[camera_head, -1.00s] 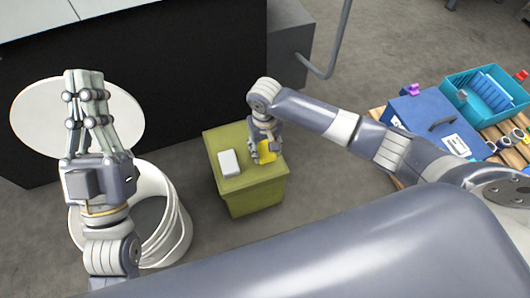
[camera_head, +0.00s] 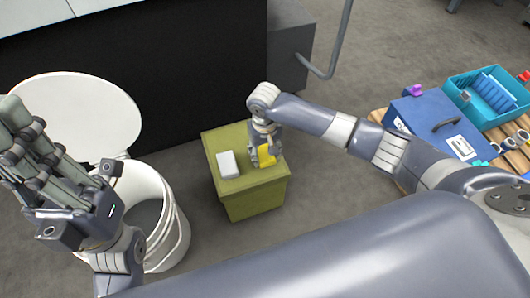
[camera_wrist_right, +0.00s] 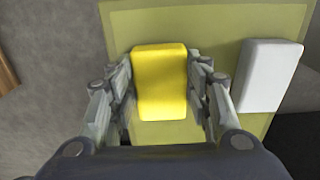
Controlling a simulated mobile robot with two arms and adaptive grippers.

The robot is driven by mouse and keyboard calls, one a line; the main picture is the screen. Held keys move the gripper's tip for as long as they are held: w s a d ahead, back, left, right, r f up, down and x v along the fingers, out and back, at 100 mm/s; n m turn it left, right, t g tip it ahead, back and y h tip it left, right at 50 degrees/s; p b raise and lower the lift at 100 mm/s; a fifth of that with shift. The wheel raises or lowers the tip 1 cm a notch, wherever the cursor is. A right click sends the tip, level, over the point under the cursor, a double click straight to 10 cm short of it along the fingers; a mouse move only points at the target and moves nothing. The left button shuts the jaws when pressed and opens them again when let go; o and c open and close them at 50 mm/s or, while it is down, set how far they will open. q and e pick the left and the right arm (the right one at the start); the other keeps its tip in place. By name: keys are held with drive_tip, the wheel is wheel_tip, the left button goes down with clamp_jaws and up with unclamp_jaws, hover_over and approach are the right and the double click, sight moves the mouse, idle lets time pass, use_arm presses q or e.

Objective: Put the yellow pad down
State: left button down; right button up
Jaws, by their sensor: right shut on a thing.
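The yellow pad (camera_head: 266,156) is at the top of a green box-like stand (camera_head: 254,202), held in my right gripper (camera_head: 261,150). In the right wrist view the yellow pad (camera_wrist_right: 159,82) lies between the two fingers of the right gripper (camera_wrist_right: 160,95), over the green top (camera_wrist_right: 215,20). Whether the pad touches the top, I cannot tell. A white pad (camera_head: 228,164) lies on the same top, to the left of the yellow one; it also shows in the right wrist view (camera_wrist_right: 270,76). My left gripper (camera_head: 28,135) is raised at the left, empty; its fingers are seen close together.
A white bucket (camera_head: 165,215) stands open left of the stand, with a round white lid (camera_head: 75,112) behind it. A blue case (camera_head: 440,122) and a teal bin (camera_head: 485,95) with blue items sit on a wooden surface at the right. Grey floor surrounds the stand.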

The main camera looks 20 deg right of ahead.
drive_tip(key=shift+f, duration=0.1)
drive_tip(key=o, duration=0.9)
drive_tip(key=shift+o, duration=0.2)
